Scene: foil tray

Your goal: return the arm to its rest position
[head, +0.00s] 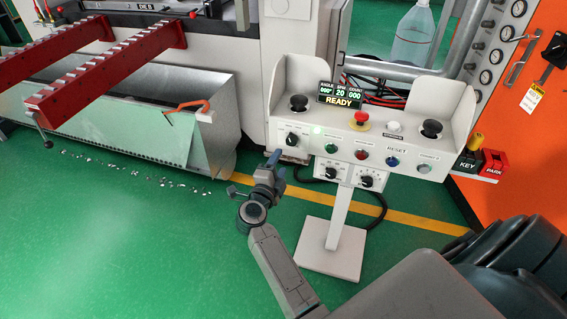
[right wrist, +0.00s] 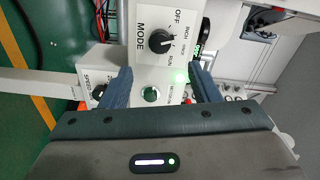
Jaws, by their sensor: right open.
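My right gripper (head: 276,168) is in front of the left side of the white control stand (head: 340,210), with its arm coming up from the bottom. In the right wrist view its two blue-grey fingers (right wrist: 161,78) are spread apart with nothing between them. Beyond them is the control panel with the black MODE knob (right wrist: 162,41) and a green button (right wrist: 151,94). I cannot tell the exact gap between the fingertips and the panel. My left gripper is not in view.
The panel carries a red emergency button (head: 360,119), black palm buttons and a lit READY display (head: 341,100). A galvanised bin (head: 130,135) and red rails (head: 110,70) stand at the left. An orange cabinet (head: 535,150) is at the right. Green floor (head: 120,250) at lower left is clear.

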